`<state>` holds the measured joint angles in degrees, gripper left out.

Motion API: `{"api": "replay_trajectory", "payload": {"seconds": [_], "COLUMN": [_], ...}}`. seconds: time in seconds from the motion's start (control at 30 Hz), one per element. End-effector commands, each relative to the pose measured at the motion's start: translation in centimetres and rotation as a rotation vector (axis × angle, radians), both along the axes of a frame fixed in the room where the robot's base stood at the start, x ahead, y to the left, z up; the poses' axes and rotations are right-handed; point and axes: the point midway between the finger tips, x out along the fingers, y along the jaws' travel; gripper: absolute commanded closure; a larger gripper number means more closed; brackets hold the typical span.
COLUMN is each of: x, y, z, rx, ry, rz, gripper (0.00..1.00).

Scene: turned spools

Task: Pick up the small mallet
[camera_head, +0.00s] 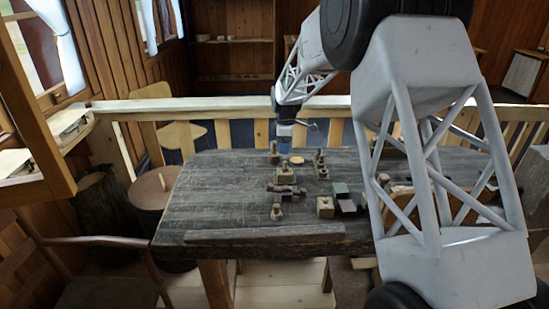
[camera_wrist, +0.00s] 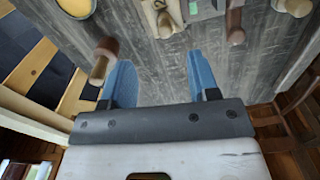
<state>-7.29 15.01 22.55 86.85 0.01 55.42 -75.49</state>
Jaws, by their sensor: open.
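A small brown turned piece with a darker wide end and a paler narrower end (camera_wrist: 105,58) stands by the left finger in the wrist view; it looks like the small mallet, though I cannot be sure. In the head view it seems to be the slim upright piece (camera_head: 273,152) at the far edge of the table. My gripper (camera_head: 284,145) is above the far part of the table, just right of that piece. In the wrist view its two blue fingers (camera_wrist: 160,80) are apart, with only bare tabletop between them.
The dark worn table (camera_head: 215,190) holds several small wooden pieces, a yellow disc (camera_head: 297,160), a pale block (camera_head: 325,207) and a green block (camera_head: 341,188). A wooden rail (camera_head: 190,104) runs behind. The table's left side is clear. My arm hides its right part.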

Motion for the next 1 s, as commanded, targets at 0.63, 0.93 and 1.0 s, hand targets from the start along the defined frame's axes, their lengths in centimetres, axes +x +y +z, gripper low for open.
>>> {"api": "replay_trajectory", "payload": {"seconds": [0.63, 0.93, 1.0], "x": [9.8, 12.5, 12.7], "y": [2.9, 3.7, 3.8], "z": [-0.6, -0.9, -0.8], "rx": [0.005, 0.004, 0.004], "ry": [-0.017, -0.024, -0.025], "rz": [0.445, 0.584, 0.594], "gripper": [0.45, 0.45, 0.45]}}
